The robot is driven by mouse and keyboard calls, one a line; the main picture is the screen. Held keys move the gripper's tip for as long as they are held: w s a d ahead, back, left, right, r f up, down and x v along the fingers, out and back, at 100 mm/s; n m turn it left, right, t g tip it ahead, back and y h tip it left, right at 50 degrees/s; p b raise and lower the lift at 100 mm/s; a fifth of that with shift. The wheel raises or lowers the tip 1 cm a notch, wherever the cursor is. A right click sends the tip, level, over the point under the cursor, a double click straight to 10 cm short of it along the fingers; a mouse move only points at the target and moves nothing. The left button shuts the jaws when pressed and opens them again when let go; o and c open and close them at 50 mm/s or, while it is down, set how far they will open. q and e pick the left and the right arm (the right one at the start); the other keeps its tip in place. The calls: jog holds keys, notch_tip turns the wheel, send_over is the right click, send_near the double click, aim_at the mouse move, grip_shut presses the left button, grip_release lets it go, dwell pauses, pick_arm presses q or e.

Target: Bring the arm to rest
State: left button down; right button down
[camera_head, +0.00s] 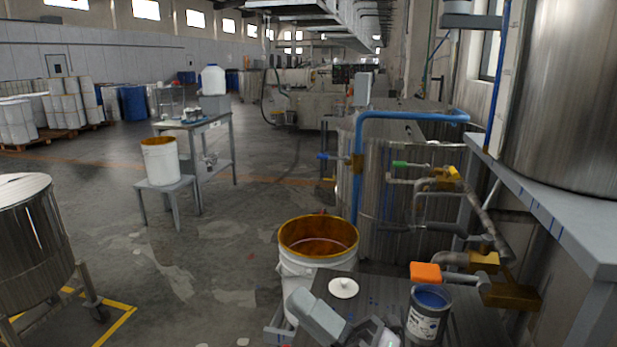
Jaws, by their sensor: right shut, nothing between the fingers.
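My right gripper (318,315) shows at the bottom edge of the head view, as grey blocky parts over the near left side of a dark bench (380,285). It is shut and holds nothing. The frame's lower edge cuts off part of the hand and the rest of the arm. My left gripper is not in view.
On the bench are an open can of blue paint (430,312), an orange block (425,272) and a white lid (343,288). A white bucket with an orange-brown rim (318,238) stands just beyond. A steel vat (28,235) is at left. Open floor lies between.

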jog(key=d+f+m+t+h, duration=0.3)
jog(key=d+f+m+h, duration=0.3)
jog(key=f+m+h, duration=0.35)
jog(key=d+f+m+t+h, duration=0.3)
jog(key=d+f+m+h, duration=0.3)
jog(key=f+m, duration=0.55)
jog(key=s+d+f+m+g+h, duration=0.2)
jog(key=s+d+f+m+g, duration=0.1)
jog(key=s+f, duration=0.3)
jog(key=s+d+f+m+g+h, duration=0.3)
jog(key=s+d+f+m, duration=0.2)
jog(key=s+f, duration=0.2)
notch_tip(320, 180, down, 2)
jog(key=shift+s+f+m, duration=0.1)
jog(key=shift+s+m, duration=0.05)
jog(key=shift+m, duration=0.15)
jog(key=shift+d, duration=0.1)
